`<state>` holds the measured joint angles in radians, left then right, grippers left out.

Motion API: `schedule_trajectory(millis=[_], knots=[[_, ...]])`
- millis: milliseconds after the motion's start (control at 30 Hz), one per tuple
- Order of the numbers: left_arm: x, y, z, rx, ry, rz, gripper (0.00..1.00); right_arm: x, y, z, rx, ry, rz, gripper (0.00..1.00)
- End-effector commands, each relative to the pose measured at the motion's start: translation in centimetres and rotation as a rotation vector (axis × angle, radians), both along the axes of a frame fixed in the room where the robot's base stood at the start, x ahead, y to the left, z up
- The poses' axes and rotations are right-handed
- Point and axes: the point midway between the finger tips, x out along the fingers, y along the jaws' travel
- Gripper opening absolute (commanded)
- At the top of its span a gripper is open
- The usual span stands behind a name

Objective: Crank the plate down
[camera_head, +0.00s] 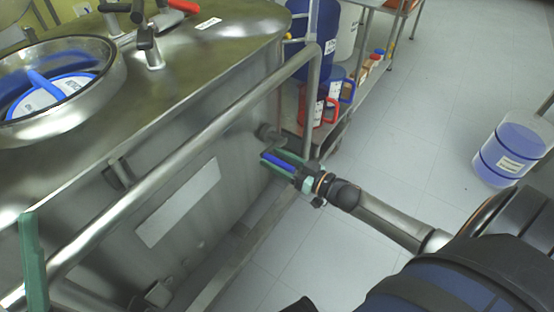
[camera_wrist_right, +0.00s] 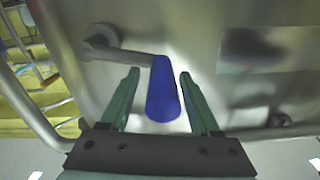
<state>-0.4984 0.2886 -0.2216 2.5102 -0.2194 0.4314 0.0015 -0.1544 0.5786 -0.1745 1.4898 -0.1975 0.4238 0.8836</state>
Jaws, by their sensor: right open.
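The crank is on the front wall of the steel vessel (camera_head: 95,190). Its hub (camera_wrist_right: 100,38) and short arm (camera_wrist_right: 138,58) end in a blue handle (camera_wrist_right: 163,92), which in the head view (camera_head: 279,163) points outward. My right gripper (camera_head: 276,162) is open, with one green finger on each side of the blue handle. In the wrist view small gaps show between handle and fingers. A green upright finger (camera_head: 33,262) at the left edge looks like part of my left gripper; its jaw state does not show. I cannot tell which part is the plate.
A steel rail (camera_head: 190,148) runs along the vessel's front, above the crank. A round port (camera_head: 118,75) with a blue-handled lid is on top. A shelf with blue and red containers (camera_head: 318,110) stands behind; a blue-filled container (camera_head: 510,150) stands right on open floor.

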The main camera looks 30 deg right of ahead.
Motion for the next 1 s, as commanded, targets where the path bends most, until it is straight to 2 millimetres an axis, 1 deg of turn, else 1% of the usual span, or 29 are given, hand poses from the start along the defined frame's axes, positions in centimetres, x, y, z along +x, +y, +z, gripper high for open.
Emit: schedule_trajectory(millis=[67,167,633,1000], knots=[[0.00,-0.01,0.01,-0.001,0.000,-0.001,0.50,-0.02,-0.01,-0.01,0.000,0.000,0.000,0.63],[0.00,-0.03,0.01,-0.001,0.000,-0.001,0.50,-0.03,-0.01,-0.01,0.000,0.000,0.000,0.53],[-0.01,-0.06,0.00,0.000,0.001,-0.002,0.50,-0.02,-0.11,0.00,-0.001,0.000,-0.002,0.00],[-0.01,-0.07,0.00,0.000,0.001,-0.003,0.50,0.02,-0.23,0.04,-0.002,0.000,-0.004,0.00]])
